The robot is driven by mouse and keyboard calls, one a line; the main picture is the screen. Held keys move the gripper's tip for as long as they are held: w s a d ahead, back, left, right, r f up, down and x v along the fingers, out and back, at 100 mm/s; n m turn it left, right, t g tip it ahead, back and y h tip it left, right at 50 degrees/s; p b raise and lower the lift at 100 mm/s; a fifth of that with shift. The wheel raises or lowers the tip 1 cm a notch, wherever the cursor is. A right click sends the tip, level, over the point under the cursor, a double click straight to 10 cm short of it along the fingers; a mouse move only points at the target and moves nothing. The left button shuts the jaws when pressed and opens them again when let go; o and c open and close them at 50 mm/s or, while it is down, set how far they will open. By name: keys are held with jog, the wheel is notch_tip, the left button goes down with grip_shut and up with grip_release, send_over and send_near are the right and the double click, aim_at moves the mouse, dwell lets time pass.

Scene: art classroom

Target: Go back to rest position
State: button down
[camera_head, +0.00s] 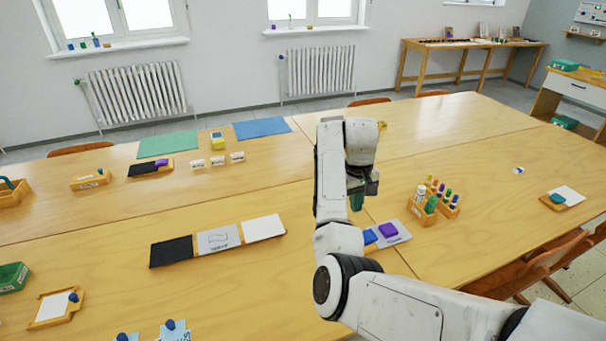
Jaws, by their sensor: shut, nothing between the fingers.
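My white arm rises from the lower right, bends near the middle of the view and reaches over the wooden tables (320,215). My gripper (358,202) points down at the arm's far end, above the table. Its dark body and greenish tip show, partly hidden by the arm. It is shut, and no held object shows. Below it, a grey board (398,238) with a purple block (388,230) and a blue block (369,237) lies on the table, partly hidden by my arm.
Right of my gripper stand wooden holders (424,214) with coloured bottles and pegs. Left of my arm lies a strip with a black panel (171,251) and a white panel (263,227). Green (168,145) and blue (262,128) mats lie further back. Chairs (525,268) edge the right side.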

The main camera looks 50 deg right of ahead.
jog(key=s+a+f+n, duration=0.1)
jog(key=s+a+f, duration=0.1)
jog(key=a, duration=0.3)
jog(key=s+a+f+n+h, duration=0.1)
jog(key=s+a+f, duration=0.2)
jog(key=a+f, duration=0.1)
jog(key=s+a+f+h, duration=0.1)
jog(key=s+a+f, duration=0.2)
jog(key=a+f, duration=0.2)
jog(key=shift+s+a+n+t, duration=0.15)
jog(key=shift+a+n+t, duration=0.15)
jog(key=shift+n, duration=0.1)
jog(key=s+a+f+n+y, duration=0.1)
jog(key=s+a, duration=0.4)
jog(key=a, duration=0.3)
jog(key=s+a+f+n+y, duration=0.1)
jog(key=s+a+n, duration=0.1)
jog(key=s+a, duration=0.4)
jog(key=a, duration=0.3)
jog(key=shift+s+a+t, duration=0.15)
jog(key=shift+s+t, duration=0.1)
jog(key=shift+t, duration=0.15)
